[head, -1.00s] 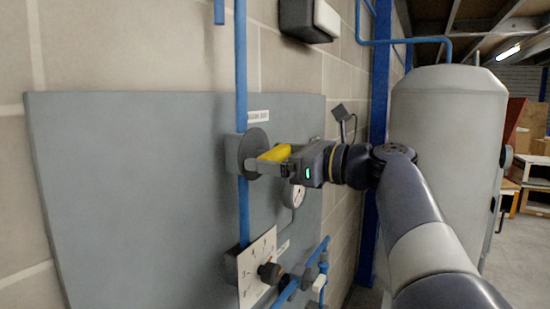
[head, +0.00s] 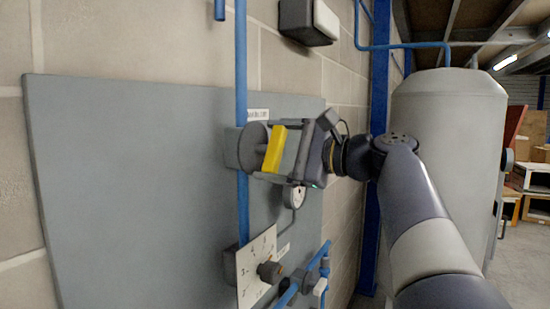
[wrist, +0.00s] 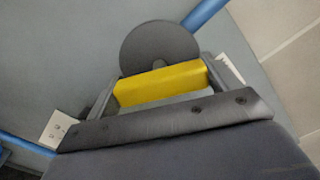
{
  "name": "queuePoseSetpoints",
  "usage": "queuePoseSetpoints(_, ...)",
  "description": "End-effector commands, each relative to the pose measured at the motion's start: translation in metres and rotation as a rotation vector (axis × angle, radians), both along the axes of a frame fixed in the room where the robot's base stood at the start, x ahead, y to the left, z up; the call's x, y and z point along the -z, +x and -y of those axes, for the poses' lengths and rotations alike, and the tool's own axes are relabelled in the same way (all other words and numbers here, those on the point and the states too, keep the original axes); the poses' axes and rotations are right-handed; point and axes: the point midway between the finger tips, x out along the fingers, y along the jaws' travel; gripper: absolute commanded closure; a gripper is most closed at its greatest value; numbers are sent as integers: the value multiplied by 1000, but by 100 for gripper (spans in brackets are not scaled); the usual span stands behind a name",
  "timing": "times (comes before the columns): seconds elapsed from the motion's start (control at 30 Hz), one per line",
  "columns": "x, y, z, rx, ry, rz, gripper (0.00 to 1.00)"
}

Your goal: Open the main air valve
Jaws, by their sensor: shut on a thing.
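The main air valve is a grey round body (head: 247,150) on a vertical blue pipe, with a yellow lever handle (head: 274,148) at its front. The handle stands nearly upright, slightly tilted, in the head view. In the wrist view the yellow handle (wrist: 160,84) lies between my two fingers, with the grey valve disc (wrist: 158,45) behind it. My gripper (head: 279,155) is shut on the handle. A white label (head: 258,114) sits above the valve, its text too small to read.
The valve is on a grey panel (head: 120,190) on a block wall. Below are a gauge (head: 294,198), a white dial plate with a dark knob (head: 270,271) and blue pipes (head: 312,268). A grey tank (head: 450,130) stands at the right.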

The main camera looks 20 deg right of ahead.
Motion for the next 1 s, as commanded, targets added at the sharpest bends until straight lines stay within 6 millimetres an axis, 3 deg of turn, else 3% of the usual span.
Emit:
queuePoseSetpoints(0.5,2,0,0,0,-288,286,39)
queuePoseSetpoints(1.0,1,0,0,-1,-378,376,39)
